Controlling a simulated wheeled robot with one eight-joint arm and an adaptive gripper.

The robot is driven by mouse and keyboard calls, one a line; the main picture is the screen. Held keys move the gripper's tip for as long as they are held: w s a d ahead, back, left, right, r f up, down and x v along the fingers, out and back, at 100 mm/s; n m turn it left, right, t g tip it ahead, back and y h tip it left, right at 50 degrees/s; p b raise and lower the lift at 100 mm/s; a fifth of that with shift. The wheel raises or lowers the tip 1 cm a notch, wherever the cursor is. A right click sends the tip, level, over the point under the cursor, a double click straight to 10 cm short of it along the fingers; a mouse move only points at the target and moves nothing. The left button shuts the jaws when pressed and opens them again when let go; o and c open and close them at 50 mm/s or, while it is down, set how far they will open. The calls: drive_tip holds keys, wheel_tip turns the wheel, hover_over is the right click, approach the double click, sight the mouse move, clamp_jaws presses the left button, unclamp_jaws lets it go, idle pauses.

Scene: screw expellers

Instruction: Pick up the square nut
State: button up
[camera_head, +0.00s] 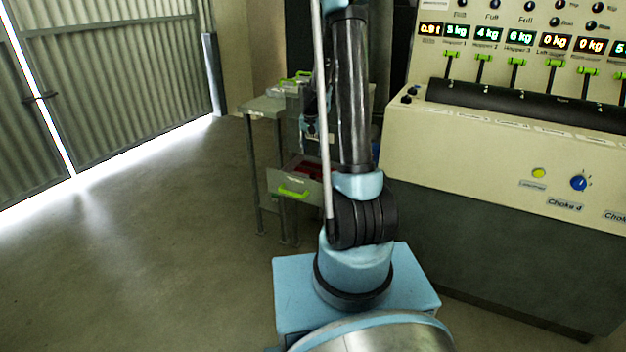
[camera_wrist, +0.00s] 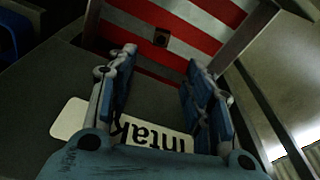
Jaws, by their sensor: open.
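In the wrist view a small dark, brownish square piece with a hole, which looks like the square nut (camera_wrist: 161,37), lies on a red-and-white striped surface. My gripper (camera_wrist: 162,58) is open and empty. Its two blue-and-grey fingers stand apart, one on each side of the nut in the picture, and the nut shows just beyond the fingertips. I cannot tell the remaining height.
The striped surface appears to be inside an open drawer (camera_head: 293,192) with a green handle, under a grey workbench (camera_head: 263,106). A white label (camera_wrist: 150,132) sits below the fingers. A control console (camera_head: 480,150) stands to the right. The floor at left is clear.

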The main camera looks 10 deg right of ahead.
hover_over(313, 174)
drive_tip(key=s, duration=0.1)
wheel_tip(313, 174, down, 7)
drive_tip(key=shift+f, duration=0.1)
drive_tip(key=shift+w+f, duration=0.2)
drive_tip(key=shift+f, duration=2.7)
drive_tip(key=c, duration=1)
